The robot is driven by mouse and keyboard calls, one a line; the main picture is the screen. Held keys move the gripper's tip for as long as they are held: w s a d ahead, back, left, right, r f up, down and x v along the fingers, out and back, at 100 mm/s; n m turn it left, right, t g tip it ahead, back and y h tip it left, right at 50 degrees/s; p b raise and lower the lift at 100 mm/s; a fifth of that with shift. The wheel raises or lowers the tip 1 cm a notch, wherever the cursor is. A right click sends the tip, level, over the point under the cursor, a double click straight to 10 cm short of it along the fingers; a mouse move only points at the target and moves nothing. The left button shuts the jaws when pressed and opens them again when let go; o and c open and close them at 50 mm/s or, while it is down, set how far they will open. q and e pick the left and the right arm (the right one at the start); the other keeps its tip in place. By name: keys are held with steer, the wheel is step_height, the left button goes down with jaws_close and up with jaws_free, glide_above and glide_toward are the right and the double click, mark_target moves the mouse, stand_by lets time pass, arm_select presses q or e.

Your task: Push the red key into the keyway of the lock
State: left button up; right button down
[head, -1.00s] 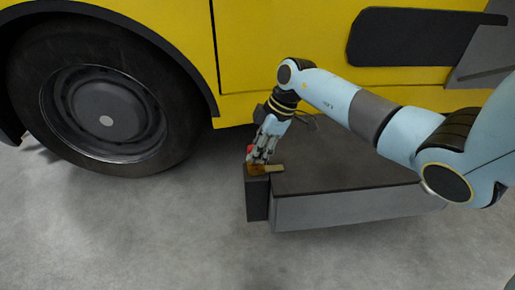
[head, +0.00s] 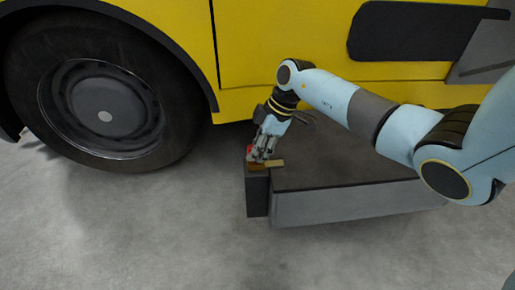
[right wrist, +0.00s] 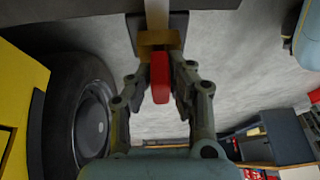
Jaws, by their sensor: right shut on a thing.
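The red key (right wrist: 160,78) is held between the fingers of my right gripper (right wrist: 160,92), which is shut on it. In the head view the right gripper (head: 263,150) is low over the brass lock (head: 256,168), and a bit of the red key (head: 250,152) shows at its left side. In the right wrist view the key's far end meets the brass lock (right wrist: 158,40). I cannot tell how deep it sits, and the keyway is hidden. A pale strip (head: 274,163) extends right from the lock. My left gripper is out of view.
The lock sits on a dark post (head: 257,198) at the left end of a low, dark-topped grey platform (head: 345,210). A yellow vehicle (head: 285,50) with a large wheel (head: 105,116) stands behind. The grey floor in front is clear.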

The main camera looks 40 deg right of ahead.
steer(key=c, duration=1.2)
jaws_free()
steer(key=shift+o, duration=0.2)
steer(key=v, duration=1.2)
